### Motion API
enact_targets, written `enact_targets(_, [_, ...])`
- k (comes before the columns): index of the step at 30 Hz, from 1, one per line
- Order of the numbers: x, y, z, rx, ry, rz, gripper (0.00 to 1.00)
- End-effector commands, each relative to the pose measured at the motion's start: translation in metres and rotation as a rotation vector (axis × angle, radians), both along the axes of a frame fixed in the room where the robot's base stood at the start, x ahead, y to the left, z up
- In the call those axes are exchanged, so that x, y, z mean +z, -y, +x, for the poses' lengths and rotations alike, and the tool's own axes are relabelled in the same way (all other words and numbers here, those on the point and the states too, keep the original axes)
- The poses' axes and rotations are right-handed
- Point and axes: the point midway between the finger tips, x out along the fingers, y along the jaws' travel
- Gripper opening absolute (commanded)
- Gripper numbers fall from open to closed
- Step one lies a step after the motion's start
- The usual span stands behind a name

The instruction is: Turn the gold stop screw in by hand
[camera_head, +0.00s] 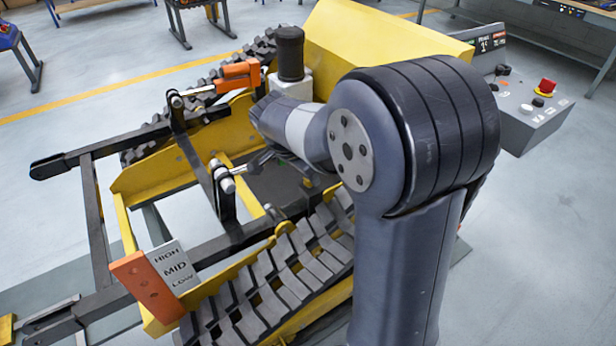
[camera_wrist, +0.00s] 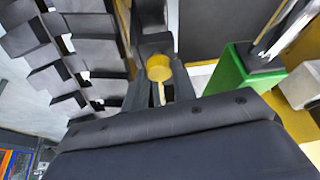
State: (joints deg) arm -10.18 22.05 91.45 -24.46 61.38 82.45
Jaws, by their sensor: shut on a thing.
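The gold stop screw (camera_wrist: 158,68) shows its round gold head in the wrist view, at the top centre. My gripper (camera_wrist: 160,88) has its dark fingers on either side of the gold head and is shut on it.
A HIGH/MID/LOW plate (camera_head: 172,266) with an orange block (camera_head: 146,287) stands at the near left. Black tracks (camera_head: 285,270) run along the near side. An orange cylinder (camera_head: 238,75) sits behind my gripper. A control box (camera_head: 535,110) with a red button stands right.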

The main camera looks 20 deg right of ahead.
Motion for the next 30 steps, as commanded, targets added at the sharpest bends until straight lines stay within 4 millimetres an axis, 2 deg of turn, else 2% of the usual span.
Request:
enact_targets(9, [0.0013, -0.0007, 0.0015, -0.085, 0.005, 0.001, 0.03])
enact_targets(22, [0.0016, -0.0007, 0.0015, -0.093, 0.004, 0.001, 0.03])
enact_targets(23, [0.0016, -0.0007, 0.0015, -0.093, 0.004, 0.001, 0.27])
enact_targets(30, [0.0009, -0.0005, 0.0011, -0.092, 0.002, 0.001, 0.46])
